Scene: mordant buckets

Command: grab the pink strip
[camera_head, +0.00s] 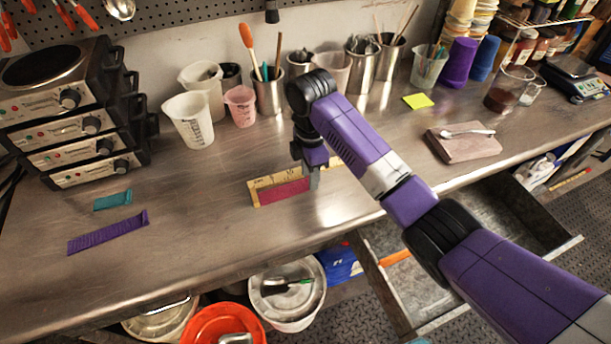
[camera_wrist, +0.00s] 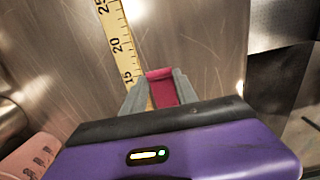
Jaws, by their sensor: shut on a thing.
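The pink strip (camera_head: 284,191) lies along a yellow ruler (camera_head: 254,188) near the middle of the metal bench. My gripper (camera_head: 312,179) is at the strip's right end, with its fingers pointing down. In the wrist view the gripper (camera_wrist: 161,92) is shut on the end of the pink strip (camera_wrist: 162,90), which shows between its two grey fingers. The ruler (camera_wrist: 119,40) runs up and to the left from there. The rest of the strip is hidden behind the gripper body in the wrist view. I cannot tell whether the strip is clear of the bench.
A teal strip (camera_head: 113,200) and a purple strip (camera_head: 107,233) lie at the left. Hot plates (camera_head: 75,110) are stacked behind them. Cups and tool holders line the back. An open drawer (camera_head: 400,285) is below the front edge. Bare bench (camera_head: 200,220) lies left of the ruler.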

